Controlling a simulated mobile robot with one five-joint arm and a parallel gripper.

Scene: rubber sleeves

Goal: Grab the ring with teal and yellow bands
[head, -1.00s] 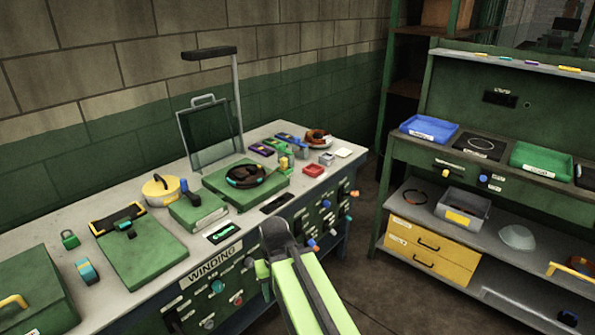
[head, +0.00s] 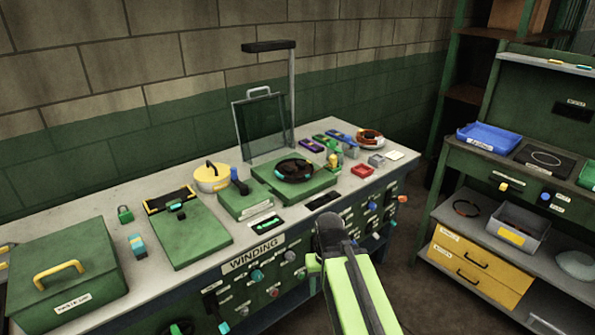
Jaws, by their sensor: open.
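A dark ring (head: 295,170) with teal patches lies on a flat green block on the bench. Its bands are small, and I cannot make out a yellow one for sure. A small teal and tan roll-like piece (head: 137,246) stands at the left front of the bench. My gripper (head: 329,234) is in front of the bench's front edge, to the lower right of the dark ring and apart from it. It is open, with nothing seen in it; its fingers are partly hidden by my arm.
A brown-red coil (head: 370,138) lies at the bench's far end. A green case (head: 68,270) fills the left end. A shelf unit (head: 490,180) is at right.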

